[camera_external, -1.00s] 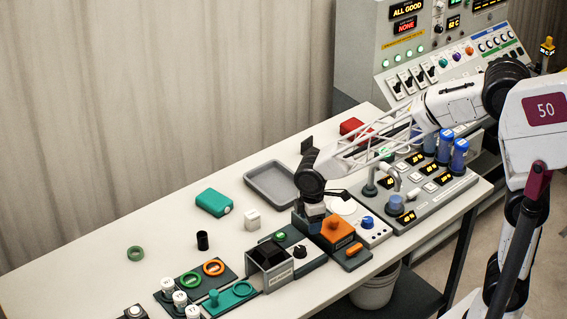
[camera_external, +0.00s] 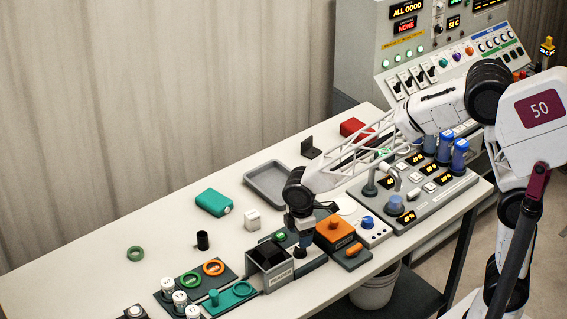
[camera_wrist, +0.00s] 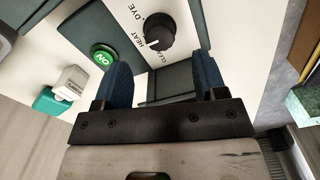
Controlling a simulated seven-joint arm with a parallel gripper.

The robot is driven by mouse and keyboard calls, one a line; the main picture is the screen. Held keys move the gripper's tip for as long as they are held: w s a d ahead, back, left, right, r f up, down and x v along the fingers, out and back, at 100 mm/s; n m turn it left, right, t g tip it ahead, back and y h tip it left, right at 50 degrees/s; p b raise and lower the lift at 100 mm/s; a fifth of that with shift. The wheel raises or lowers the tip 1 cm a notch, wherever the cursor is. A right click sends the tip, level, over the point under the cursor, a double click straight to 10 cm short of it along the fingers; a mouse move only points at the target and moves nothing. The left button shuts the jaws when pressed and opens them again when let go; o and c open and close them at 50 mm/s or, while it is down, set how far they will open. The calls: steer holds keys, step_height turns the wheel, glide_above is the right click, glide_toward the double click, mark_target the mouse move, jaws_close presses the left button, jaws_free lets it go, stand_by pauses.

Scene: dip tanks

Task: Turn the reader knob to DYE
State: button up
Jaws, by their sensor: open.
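The reader knob (camera_wrist: 160,31) is round and black, on a white dial plate lettered DYE, HEAT and CLEAR. A pale mark on the knob's edge seems to face HEAT, though it is small. My gripper (camera_wrist: 163,64) is open, with its two blue fingers spread and nothing between the tips. In the wrist view the knob lies just beyond the fingertips, roughly centred between them, and seems apart from them. In the external view my gripper (camera_external: 302,246) points down over the reader (camera_external: 313,262) and hides the knob.
A lit green ON button (camera_wrist: 103,57) is left of the knob. An orange block (camera_external: 334,231) stands close right of my gripper, and an open dark box (camera_external: 270,266) stands close left. A grey tray (camera_external: 268,185) lies behind. The far-left table is mostly clear.

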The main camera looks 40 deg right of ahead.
mark_target(300, 251)
steer(key=shift+f, duration=3.1)
steer(key=c, duration=0.9)
